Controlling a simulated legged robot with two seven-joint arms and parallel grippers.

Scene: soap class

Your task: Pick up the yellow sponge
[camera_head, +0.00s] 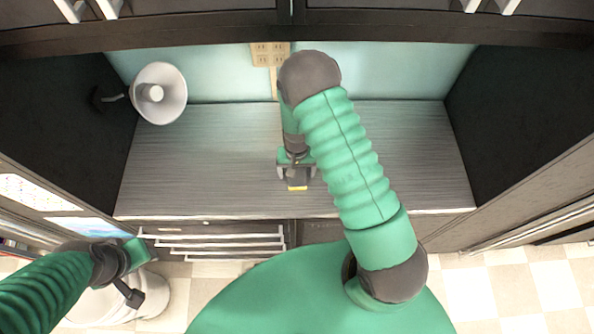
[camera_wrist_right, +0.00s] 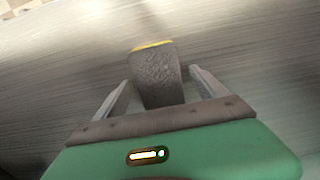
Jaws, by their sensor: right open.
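The yellow sponge (camera_head: 298,187) shows as a small yellow patch on the grey counter in the head view, just below my right gripper (camera_head: 297,174), which hides the rest of it. In the right wrist view, the sponge (camera_wrist_right: 156,75) has a dark grey rough face and a thin yellow edge at its far end. My right gripper (camera_wrist_right: 160,85) is open there, with one finger on each side of the sponge's near part. Gaps show between the fingers and the sponge. My left gripper (camera_head: 130,262) is at the lower left, away from the counter; its jaws are unclear.
The grey counter (camera_head: 210,140) is mostly clear, with dark walls on both sides. A white lamp or megaphone-like object (camera_head: 158,95) is at the back left. Drawers with bar handles (camera_head: 220,240) are under the front edge. A white bucket-like container (camera_head: 150,300) stands near my left gripper.

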